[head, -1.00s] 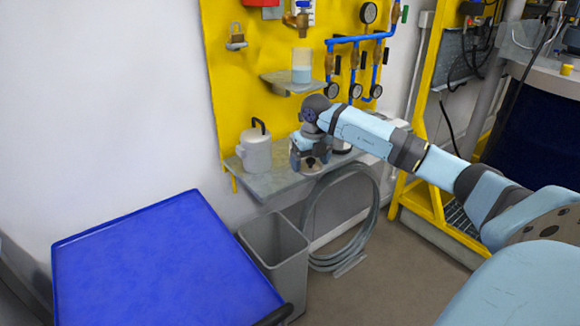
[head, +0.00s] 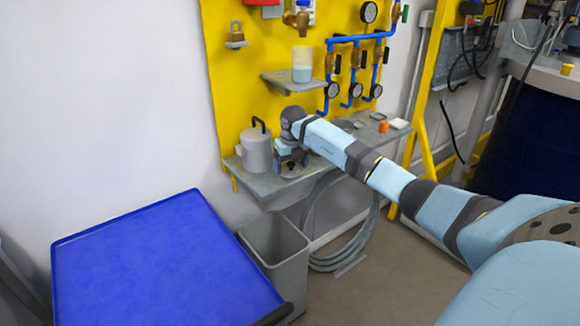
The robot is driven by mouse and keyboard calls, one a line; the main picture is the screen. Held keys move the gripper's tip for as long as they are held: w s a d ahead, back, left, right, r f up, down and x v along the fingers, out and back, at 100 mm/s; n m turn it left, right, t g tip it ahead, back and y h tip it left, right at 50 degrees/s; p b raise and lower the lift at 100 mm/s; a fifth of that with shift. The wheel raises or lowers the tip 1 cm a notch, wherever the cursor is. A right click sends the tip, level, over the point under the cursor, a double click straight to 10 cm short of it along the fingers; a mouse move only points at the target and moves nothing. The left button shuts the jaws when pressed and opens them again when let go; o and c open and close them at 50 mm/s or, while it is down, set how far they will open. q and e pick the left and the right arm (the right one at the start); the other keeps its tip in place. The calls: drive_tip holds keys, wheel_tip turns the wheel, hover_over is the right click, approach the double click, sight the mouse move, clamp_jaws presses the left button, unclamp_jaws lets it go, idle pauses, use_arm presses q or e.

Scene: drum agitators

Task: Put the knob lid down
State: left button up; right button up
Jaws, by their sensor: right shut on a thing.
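My right gripper (head: 291,170) is over the lower grey shelf (head: 245,181), just right of a grey canister with a black handle (head: 256,151). It points down, close to the shelf surface. My own wrist hides most of the fingers, and the thing between them cannot be made out. I cannot pick out the knob lid clearly, nor tell whether what I hold touches the shelf. My left gripper is not in view.
An orange object (head: 383,127) and a white flat item (head: 399,123) lie at the shelf's right end. An upper shelf (head: 279,84) bears a beaker (head: 302,65). A grey bin (head: 277,252) and a blue table (head: 160,260) stand below.

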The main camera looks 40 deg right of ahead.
sight(291, 163)
drive_tip(key=shift+w+d+f, duration=0.1)
drive_tip(key=shift+w+f, duration=0.1)
drive_tip(key=shift+f, duration=0.25)
drive_tip(key=shift+f, duration=0.1)
drive_tip(key=o, duration=0.8)
drive_tip(key=r, duration=0.6)
drive_tip(key=shift+s+r, duration=0.35)
drive_tip(key=shift+s+a+r, duration=0.1)
drive_tip(key=shift+a+r, duration=0.1)
drive_tip(key=shift+r, duration=0.35)
